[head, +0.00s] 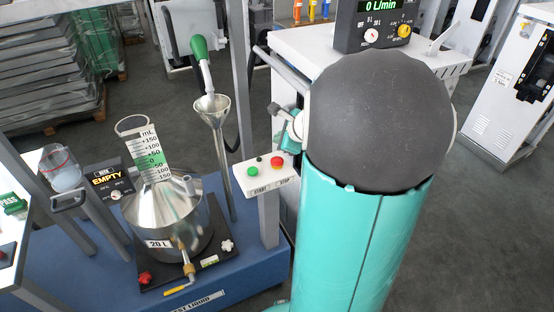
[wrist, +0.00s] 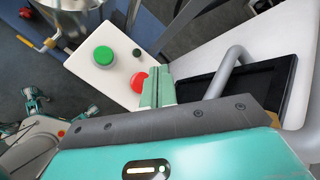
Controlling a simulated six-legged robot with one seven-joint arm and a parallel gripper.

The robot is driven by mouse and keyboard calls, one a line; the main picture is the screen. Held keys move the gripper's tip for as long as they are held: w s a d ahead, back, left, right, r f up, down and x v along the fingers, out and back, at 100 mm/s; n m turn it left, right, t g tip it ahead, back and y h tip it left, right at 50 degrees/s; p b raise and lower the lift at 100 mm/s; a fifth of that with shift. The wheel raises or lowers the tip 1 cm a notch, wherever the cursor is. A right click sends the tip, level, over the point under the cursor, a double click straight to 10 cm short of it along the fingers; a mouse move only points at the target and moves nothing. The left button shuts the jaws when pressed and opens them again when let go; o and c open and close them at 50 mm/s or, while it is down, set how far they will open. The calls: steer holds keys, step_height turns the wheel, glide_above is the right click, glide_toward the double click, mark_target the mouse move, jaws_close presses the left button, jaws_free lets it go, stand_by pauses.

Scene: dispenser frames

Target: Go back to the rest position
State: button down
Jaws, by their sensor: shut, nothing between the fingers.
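My gripper (wrist: 157,88) shows in the wrist view as two teal fingers closed together with nothing between them. They point toward the white button box (wrist: 110,78) and overlap the edge of its red button (wrist: 138,80); I cannot tell whether they touch it. The green button (wrist: 103,56) is clear of the fingers, up and to the left. In the head view the same box (head: 283,180) carries the green START button (head: 253,171) and the red STOP button (head: 277,161). My teal and grey arm fills the middle right there and hides most of the gripper.
A steel 20 L vessel (head: 160,225) with a scale neck stands on the blue base (head: 235,280). A funnel (head: 211,112) and green-handled nozzle (head: 200,60) rise behind it. A white cabinet (head: 300,45) with a 0 L/min display stands behind my arm. Grey floor is open at the right.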

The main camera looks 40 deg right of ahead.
stand_by(0.4)
steer(key=s+a+r+n+g+y, duration=0.1)
steer(key=a+r+n, duration=0.2)
steer(key=a+n, duration=0.6)
steer(key=s+a+r+n+g+y, duration=0.15)
steer(key=a+r+n, duration=0.3)
steer(key=a, duration=0.75)
steer(key=s+a+r+n+g+h, duration=0.1)
steer(key=s+a+n, duration=0.9)
steer(key=s+n, duration=0.3)
steer(key=shift+r+n+h, duration=0.25)
steer(key=shift+n+h, duration=0.1)
steer(key=shift+n, duration=0.4)
